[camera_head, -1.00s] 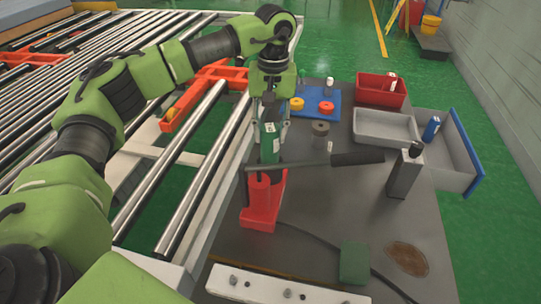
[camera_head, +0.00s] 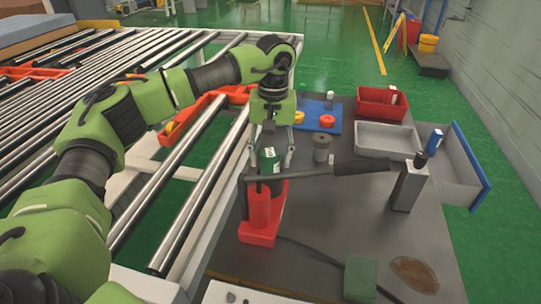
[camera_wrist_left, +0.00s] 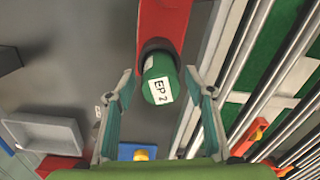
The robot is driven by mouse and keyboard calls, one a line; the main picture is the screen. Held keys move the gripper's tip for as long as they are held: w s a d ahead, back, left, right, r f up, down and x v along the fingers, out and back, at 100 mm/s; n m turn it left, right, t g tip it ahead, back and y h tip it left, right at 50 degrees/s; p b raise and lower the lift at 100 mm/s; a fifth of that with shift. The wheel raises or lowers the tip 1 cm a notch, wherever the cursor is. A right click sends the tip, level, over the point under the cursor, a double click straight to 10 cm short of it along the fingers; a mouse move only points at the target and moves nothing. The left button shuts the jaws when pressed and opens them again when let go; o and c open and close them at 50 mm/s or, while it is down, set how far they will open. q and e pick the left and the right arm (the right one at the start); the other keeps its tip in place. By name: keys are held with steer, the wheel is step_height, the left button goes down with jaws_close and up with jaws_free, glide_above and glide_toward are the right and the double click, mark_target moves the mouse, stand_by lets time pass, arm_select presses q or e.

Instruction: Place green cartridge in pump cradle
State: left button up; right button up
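The green cartridge (camera_head: 269,163) stands upright in the red pump cradle (camera_head: 258,232), with its lower part hidden. In the left wrist view the cartridge (camera_wrist_left: 160,88) shows its end and a white "EP 2" label, inside a dark ring on the red pump body (camera_wrist_left: 163,20). My left gripper (camera_head: 270,158) is just above the cradle. Its fingers are spread on both sides of the cartridge, with gaps visible in the left wrist view (camera_wrist_left: 160,76). A dark pump handle (camera_head: 345,169) crosses in front of the cradle. My right gripper is not in view.
The roller conveyor (camera_head: 195,210) lies left of the grey table. A blue tray (camera_head: 312,108) with yellow and red rings, a red bin (camera_head: 382,110) and a grey tray (camera_head: 385,140) stand behind. A metal block (camera_head: 408,190) and green box (camera_head: 360,280) stand right.

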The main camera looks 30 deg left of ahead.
arm_select(q)
step_height(320, 180, up, 12)
steer(key=shift+w+d+r, duration=0.15)
stand_by(0.5)
